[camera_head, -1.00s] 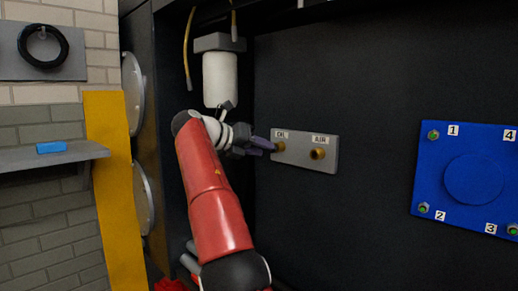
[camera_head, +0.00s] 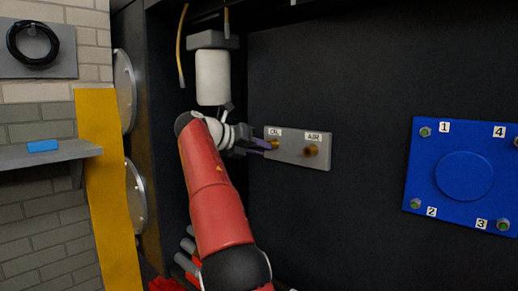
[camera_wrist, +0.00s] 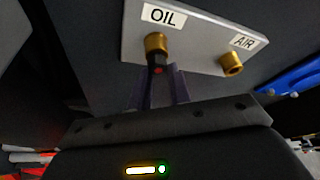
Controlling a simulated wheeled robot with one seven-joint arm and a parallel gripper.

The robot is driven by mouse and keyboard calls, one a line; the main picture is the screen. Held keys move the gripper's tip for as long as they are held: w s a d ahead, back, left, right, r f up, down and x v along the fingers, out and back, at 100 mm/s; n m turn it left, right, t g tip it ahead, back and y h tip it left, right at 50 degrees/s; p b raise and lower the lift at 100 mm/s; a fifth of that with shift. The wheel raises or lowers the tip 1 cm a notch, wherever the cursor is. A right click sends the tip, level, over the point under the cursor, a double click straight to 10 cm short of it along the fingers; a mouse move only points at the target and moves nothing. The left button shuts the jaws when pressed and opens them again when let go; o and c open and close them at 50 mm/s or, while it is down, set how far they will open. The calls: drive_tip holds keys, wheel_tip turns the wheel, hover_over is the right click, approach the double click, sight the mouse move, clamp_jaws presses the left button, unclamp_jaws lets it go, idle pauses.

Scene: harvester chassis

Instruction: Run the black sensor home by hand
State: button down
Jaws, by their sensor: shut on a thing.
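The black sensor (camera_wrist: 156,62) shows in the wrist view as a short dark piece with a red spot. It is lined up with the brass OIL port (camera_wrist: 156,42) and appears to meet it; how deep it sits I cannot tell. My gripper (camera_wrist: 162,84) has its purple fingers on either side of the sensor and is shut on it. In the head view my gripper (camera_head: 264,147) is at the left, OIL end of the grey port block (camera_head: 290,158). The sensor is too small to make out there.
The brass AIR port (camera_head: 311,151) is to the right. A white canister (camera_head: 212,78) and a hanging yellow hose (camera_head: 181,50) are above my arm. A blue plate (camera_head: 464,205) with numbered corners is at right. A shelf with a blue block (camera_head: 43,146) is at left.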

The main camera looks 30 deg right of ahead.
drive_tip(key=m+t+b, duration=0.3)
drive_tip(key=m+b, duration=0.3)
drive_tip(key=m+t+b, duration=0.4)
drive_tip(key=m+b, duration=0.2)
drive_tip(key=m+t+b, duration=0.3)
drive_tip(key=m+b, duration=0.3)
drive_tip(key=shift+d+m+t, duration=0.1)
drive_tip(key=shift+m+t, duration=0.2)
drive_tip(key=c, duration=1.2)
unclamp_jaws()
drive_tip(key=shift+c, duration=1.3)
